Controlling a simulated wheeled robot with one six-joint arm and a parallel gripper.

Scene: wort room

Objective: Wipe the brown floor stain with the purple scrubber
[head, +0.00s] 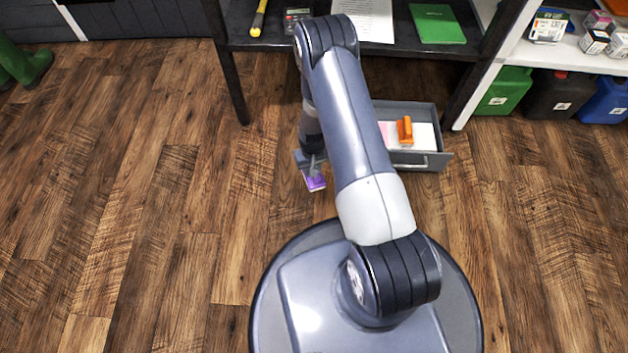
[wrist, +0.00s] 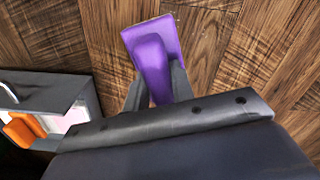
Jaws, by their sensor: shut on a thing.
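The purple scrubber (head: 314,181) is held low over the wooden floor, left of the grey drawer box, in the head view. It also shows in the wrist view (wrist: 151,62), with its handle between the two dark fingers. My gripper (head: 312,168) is shut on the scrubber; the fingers show at both sides of the handle in the wrist view (wrist: 155,88). I cannot tell whether the scrubber touches the floor. I cannot make out a brown stain apart from the wood's dark grain in either view; my arm hides part of the floor.
A grey open drawer (head: 434,161) with an orange-handled thing (head: 405,129) inside stands right of the gripper. A dark desk (head: 270,38) stands behind it. Several jerrycans, such as a green one (head: 505,90), stand at the right. The floor at left is clear up to green boots (head: 24,64).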

